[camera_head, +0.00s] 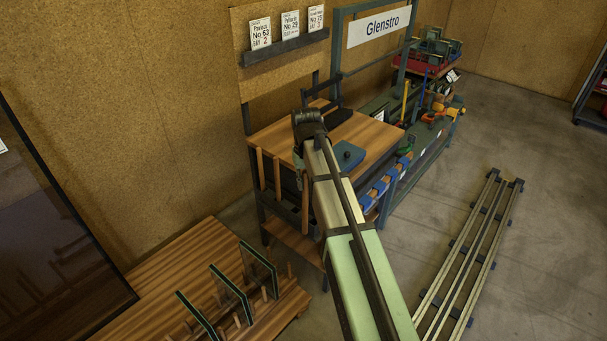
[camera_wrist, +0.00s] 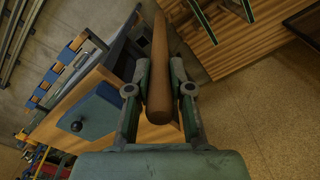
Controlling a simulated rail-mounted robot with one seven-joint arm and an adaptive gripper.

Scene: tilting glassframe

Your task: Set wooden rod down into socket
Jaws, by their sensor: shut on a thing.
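In the wrist view, my gripper (camera_wrist: 161,76) is shut on a brown wooden rod (camera_wrist: 161,50). The rod runs lengthwise between the fingers, with its rounded near end (camera_wrist: 188,90) toward the camera. In the head view, my gripper is mostly hidden by the wrist at the arm's far end, in front of the wooden workbench. A brown upright piece (camera_head: 305,208) shows below it; I cannot tell if it is the held rod. I cannot make out the socket for certain in either view.
A blue block with a dark knob (camera_head: 348,155) sits on the wooden workbench (camera_head: 275,133); it also shows in the wrist view (camera_wrist: 95,115). Green-edged panes (camera_head: 230,292) stand among pegs on a low wooden table (camera_head: 165,270). Metal rails (camera_head: 470,245) lie at right.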

